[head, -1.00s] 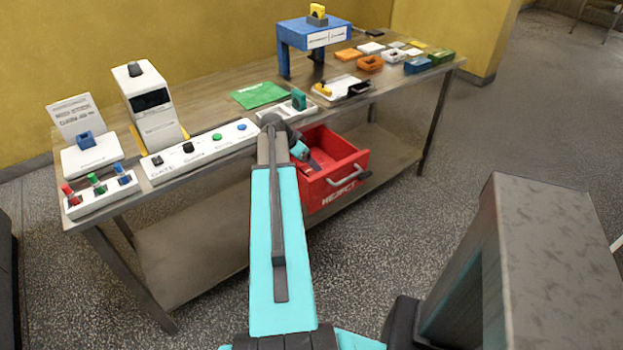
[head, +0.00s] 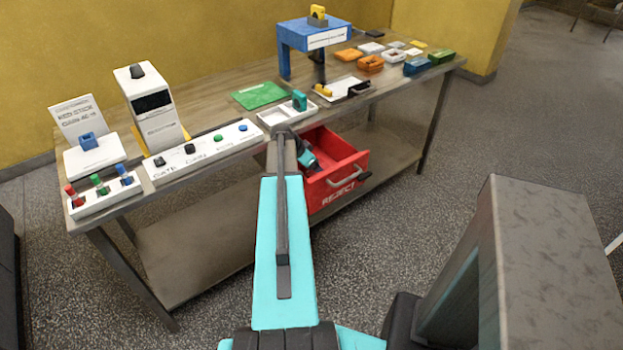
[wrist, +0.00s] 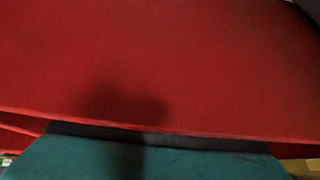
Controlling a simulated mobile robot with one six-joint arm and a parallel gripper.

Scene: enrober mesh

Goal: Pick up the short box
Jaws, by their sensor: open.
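I cannot tell which thing is the short box. Small low boxes lie at the right end of the table (head: 225,103): an orange one (head: 370,63), another orange one (head: 349,54), a blue one (head: 417,67) and a green one (head: 441,56), with white and yellow pieces among them. My gripper (head: 309,161) is at the open red drawer marked REJECT (head: 338,188), mostly hidden behind my arm. It is open, with nothing seen in it. In the wrist view a red surface (wrist: 160,65) fills most of the picture, above a teal part.
A white tray with a green block (head: 299,101) stands at the table edge above the drawer. A white button panel (head: 205,150), a white machine (head: 153,103), a green mat (head: 259,95) and a blue stand (head: 300,40) are on the table. The floor in front is clear.

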